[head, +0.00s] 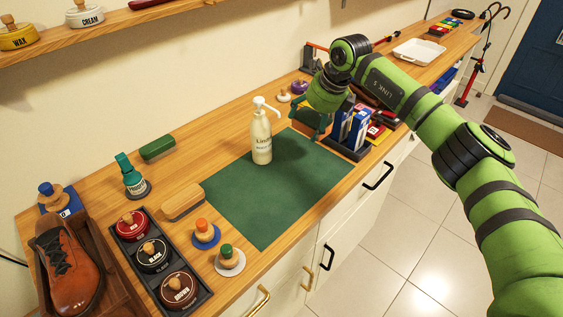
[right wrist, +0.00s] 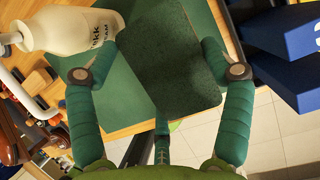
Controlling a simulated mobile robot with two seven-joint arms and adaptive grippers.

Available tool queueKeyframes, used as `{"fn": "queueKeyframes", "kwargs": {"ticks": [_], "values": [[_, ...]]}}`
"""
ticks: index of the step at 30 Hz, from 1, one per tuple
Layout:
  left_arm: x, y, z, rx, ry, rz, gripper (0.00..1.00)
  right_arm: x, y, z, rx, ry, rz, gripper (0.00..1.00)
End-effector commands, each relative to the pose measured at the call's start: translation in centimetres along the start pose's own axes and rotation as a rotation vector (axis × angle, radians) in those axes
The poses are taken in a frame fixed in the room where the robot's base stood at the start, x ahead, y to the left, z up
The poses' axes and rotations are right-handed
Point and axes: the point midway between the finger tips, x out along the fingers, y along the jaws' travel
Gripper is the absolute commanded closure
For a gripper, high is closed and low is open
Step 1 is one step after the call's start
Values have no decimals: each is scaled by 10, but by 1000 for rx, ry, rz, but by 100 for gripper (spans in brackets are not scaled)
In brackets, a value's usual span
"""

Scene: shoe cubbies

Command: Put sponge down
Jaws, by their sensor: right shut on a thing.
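The sponge is a dark green block (right wrist: 172,62) between the two fingers of my right gripper (right wrist: 168,75) in the right wrist view. The gripper is shut on it. In the head view my right gripper (head: 314,118) is above the far right corner of the green mat (head: 262,219), beside the box of blue and white packs. There the sponge is hard to tell from the fingers. My left gripper is not in view.
A white pump bottle (head: 261,135) stands on the mat's back edge, left of the gripper. The dark rack of blue and white boxes (head: 352,127) is close on the right. The front of the mat is clear. A wooden brush (head: 183,203) lies left of it.

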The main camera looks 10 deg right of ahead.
Motion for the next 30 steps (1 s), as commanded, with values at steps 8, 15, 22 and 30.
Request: {"fn": "queueKeyframes", "kwargs": {"ticks": [8, 15, 22, 30], "values": [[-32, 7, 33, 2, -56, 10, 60, 33, 66, -12, -6, 4, 5, 34], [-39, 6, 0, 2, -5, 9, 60, 52, 94, -18, -2, 2, 3, 34], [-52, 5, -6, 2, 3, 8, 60, 77, 97, -28, 1, 5, 4, 34], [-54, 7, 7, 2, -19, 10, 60, 92, 96, -34, -2, 1, 1, 34]]}}
